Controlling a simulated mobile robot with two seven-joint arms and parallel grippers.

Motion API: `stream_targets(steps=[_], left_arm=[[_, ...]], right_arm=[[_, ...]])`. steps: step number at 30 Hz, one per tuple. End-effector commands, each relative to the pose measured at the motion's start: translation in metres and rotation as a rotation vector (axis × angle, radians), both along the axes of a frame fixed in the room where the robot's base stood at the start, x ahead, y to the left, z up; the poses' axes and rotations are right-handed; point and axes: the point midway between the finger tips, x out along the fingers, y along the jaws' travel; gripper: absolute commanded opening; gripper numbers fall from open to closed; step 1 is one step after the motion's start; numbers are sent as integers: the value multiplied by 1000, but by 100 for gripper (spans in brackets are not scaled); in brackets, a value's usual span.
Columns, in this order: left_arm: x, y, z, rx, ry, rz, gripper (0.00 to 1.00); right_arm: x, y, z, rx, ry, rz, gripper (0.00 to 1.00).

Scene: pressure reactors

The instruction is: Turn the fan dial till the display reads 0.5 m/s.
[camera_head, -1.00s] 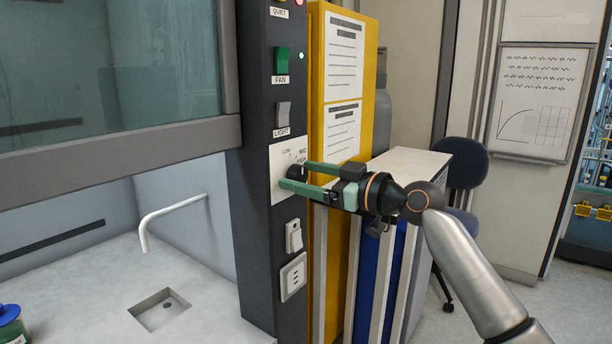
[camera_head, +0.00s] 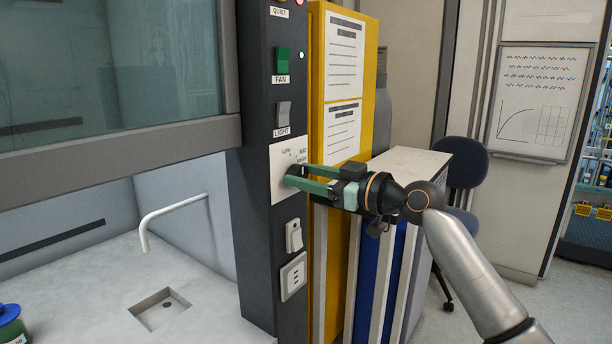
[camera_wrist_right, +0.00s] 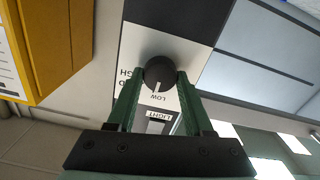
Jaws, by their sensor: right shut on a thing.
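The fan dial is a round black knob on a white plate (camera_head: 283,160) marked LOW and more settings, on the dark control column of the fume hood. In the right wrist view the dial (camera_wrist_right: 159,72) sits between the green fingertips, and its white pointer line is toward LOW. My right gripper (camera_head: 290,175) is shut on the dial, one finger on each side; it also shows in the right wrist view (camera_wrist_right: 160,78). In the head view the fingers hide most of the dial. No display reading is visible in these frames. My left gripper is not in view.
Above the dial are a green FAN switch (camera_head: 283,60) and a grey LIGHT switch (camera_head: 283,114). Below are a white switch (camera_head: 294,236) and a socket (camera_head: 293,277). A yellow cabinet (camera_head: 318,110) stands close beside the column. The hood sash (camera_head: 120,153) is at left.

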Motion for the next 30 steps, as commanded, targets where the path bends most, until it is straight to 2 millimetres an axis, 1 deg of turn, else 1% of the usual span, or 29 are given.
stream_targets(steps=[8,21,30], left_arm=[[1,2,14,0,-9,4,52],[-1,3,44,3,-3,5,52],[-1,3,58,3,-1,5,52]], right_arm=[[0,0,2,70,96,1,0],[1,0,2,281,390,1,0],[2,-1,1,395,546,0,0]])
